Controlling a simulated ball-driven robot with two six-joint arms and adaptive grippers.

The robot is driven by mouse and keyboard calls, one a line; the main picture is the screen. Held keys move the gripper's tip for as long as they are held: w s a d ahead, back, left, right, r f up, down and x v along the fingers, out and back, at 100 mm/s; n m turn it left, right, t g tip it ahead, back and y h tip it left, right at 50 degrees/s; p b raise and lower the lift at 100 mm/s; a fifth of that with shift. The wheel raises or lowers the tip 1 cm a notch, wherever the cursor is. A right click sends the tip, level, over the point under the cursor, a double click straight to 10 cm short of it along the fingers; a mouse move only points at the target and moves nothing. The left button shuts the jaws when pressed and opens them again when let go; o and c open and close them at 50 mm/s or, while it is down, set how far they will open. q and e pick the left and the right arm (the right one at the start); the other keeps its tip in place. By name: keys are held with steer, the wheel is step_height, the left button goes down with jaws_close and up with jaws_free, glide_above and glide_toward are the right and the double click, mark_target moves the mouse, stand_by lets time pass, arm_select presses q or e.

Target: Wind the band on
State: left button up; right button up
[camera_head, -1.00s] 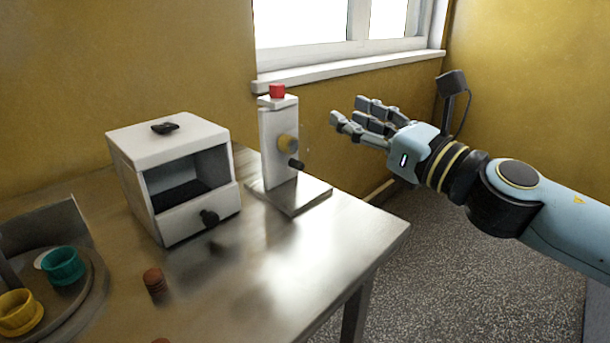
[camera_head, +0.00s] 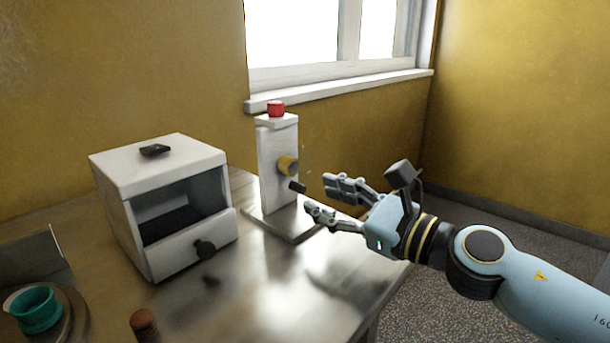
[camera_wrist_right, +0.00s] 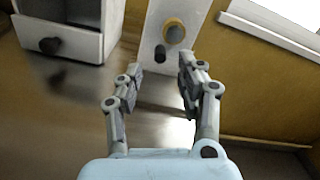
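A white upright stand (camera_head: 270,170) on a flat metal base is at the table's far right edge. It has a red cap (camera_head: 276,108) on top, a yellow hub (camera_head: 288,164) on its side and a black crank handle (camera_head: 297,186) below the hub. No band can be made out. My right gripper (camera_head: 316,193) is open and empty, just right of the handle. In the right wrist view the open fingers (camera_wrist_right: 160,72) point towards the hub (camera_wrist_right: 174,32) and handle (camera_wrist_right: 160,53), with a gap before them. My left gripper is out of view.
A white box (camera_head: 150,157) with an open front and black knob stands left of the stand. A teal cup (camera_head: 36,312) sits on a round tray at lower left. A reddish-brown cylinder (camera_head: 144,324) is at the front. The shiny table (camera_head: 270,270) is clear before the stand.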

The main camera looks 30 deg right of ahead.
mark_target(304, 190)
steer(key=x, duration=0.5)
steer(key=shift+p, duration=0.3)
steer(key=shift+c, duration=0.2)
jaws_close()
